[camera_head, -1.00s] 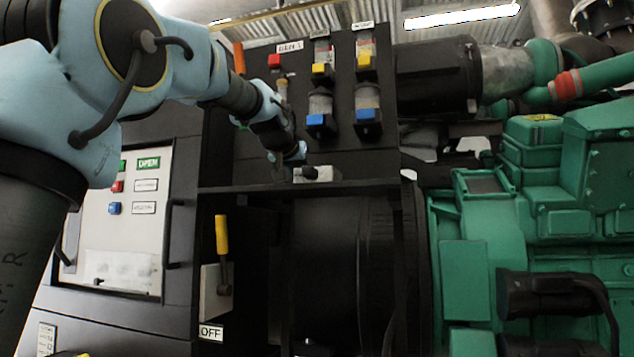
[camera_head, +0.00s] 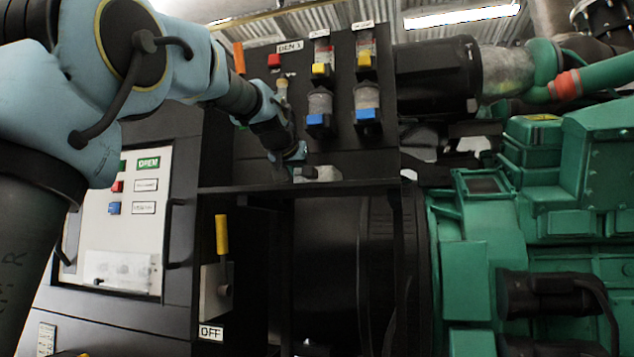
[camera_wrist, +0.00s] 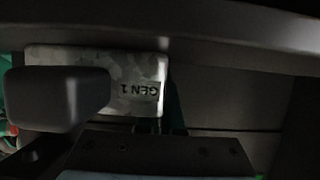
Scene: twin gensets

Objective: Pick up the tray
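The tray (camera_head: 325,174) is a small pale, mottled piece on the black ledge below the sample bottles. In the wrist view the tray (camera_wrist: 128,72) fills the upper left and bears an upside-down "GEN 1" label. My gripper (camera_head: 302,170) is at the tray's left side in the head view, pointing down at the ledge. A dark rounded block in the wrist view covers the tray's lower left part. My fingertips are small and dark, so I cannot tell their gap or whether they touch the tray.
Two bottles with blue blocks (camera_head: 318,120) hang on the black panel just above the ledge (camera_head: 350,187). A yellow lever (camera_head: 222,234) stands out at the lower left. A green engine (camera_head: 560,190) fills the right. A black cylinder (camera_head: 435,77) is at upper right.

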